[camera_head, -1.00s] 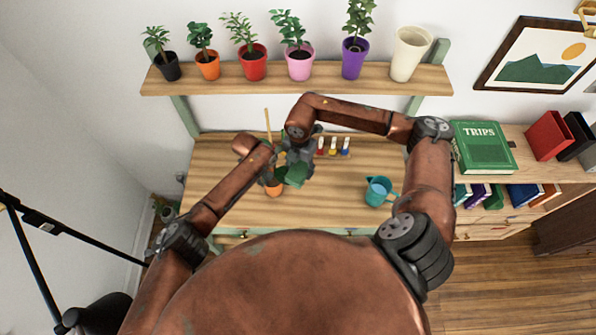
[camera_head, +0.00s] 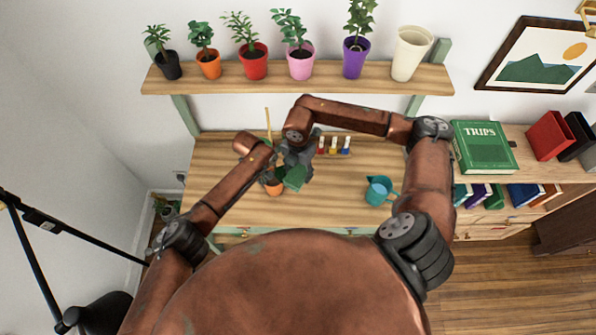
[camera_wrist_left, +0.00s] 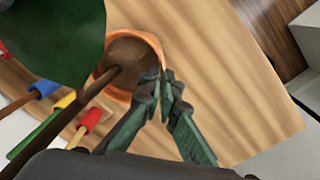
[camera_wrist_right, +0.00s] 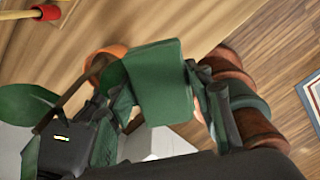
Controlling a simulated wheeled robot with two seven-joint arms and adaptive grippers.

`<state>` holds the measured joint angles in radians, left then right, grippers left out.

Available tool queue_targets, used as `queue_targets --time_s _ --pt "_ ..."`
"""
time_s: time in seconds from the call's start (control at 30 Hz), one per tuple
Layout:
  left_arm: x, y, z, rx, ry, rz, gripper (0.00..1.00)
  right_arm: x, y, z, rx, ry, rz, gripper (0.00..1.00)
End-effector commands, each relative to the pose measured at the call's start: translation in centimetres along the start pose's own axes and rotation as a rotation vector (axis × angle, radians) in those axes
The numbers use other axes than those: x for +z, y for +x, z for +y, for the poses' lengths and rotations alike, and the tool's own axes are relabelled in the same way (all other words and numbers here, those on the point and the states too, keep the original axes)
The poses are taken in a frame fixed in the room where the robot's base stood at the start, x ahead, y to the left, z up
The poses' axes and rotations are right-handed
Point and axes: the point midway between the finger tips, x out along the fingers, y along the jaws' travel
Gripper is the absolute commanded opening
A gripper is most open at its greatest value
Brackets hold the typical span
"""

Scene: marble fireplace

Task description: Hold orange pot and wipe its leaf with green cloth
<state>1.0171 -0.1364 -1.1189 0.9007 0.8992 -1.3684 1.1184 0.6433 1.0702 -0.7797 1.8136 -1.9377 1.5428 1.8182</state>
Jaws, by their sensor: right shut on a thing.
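The orange pot (camera_head: 273,188) stands on the wooden table and shows soil and a brown stem (camera_wrist_left: 105,78) in the left wrist view. My left gripper (camera_wrist_left: 160,85) has its fingertips close together at the pot's rim, pinching it. A large green leaf (camera_wrist_left: 60,40) hangs over the pot's left side there. My right gripper (camera_wrist_right: 195,90) is shut on the green cloth (camera_wrist_right: 165,85), a folded green block held beside the pot and plant. The cloth (camera_head: 294,178) hides part of the plant in the head view. Whether it touches a leaf (camera_wrist_right: 28,103) cannot be told.
A teal watering can (camera_head: 379,190) stands on the table's right part. Small red, yellow and blue-marked tools (camera_head: 333,146) lie at the table's back. A shelf (camera_head: 330,80) above holds several potted plants and a cream vase. The table between pot and can is clear.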

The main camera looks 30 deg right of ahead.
Motion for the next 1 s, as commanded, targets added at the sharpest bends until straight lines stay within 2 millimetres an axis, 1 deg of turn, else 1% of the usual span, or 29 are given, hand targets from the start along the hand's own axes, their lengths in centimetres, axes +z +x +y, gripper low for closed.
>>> queue_targets --time_s 0.53,0.7,1.0 --pt "0.0 0.0 0.0 0.001 0.000 0.001 0.00 0.1 -3.3 -2.5 0.001 0.000 -0.001 0.27" --pt "0.0 0.0 0.0 0.001 0.000 0.001 0.00 0.0 -3.6 -2.8 0.000 0.001 -0.001 0.27" --pt "0.0 0.0 0.0 0.001 0.000 0.001 0.00 0.0 -3.6 -2.7 0.000 0.001 -0.001 0.27"
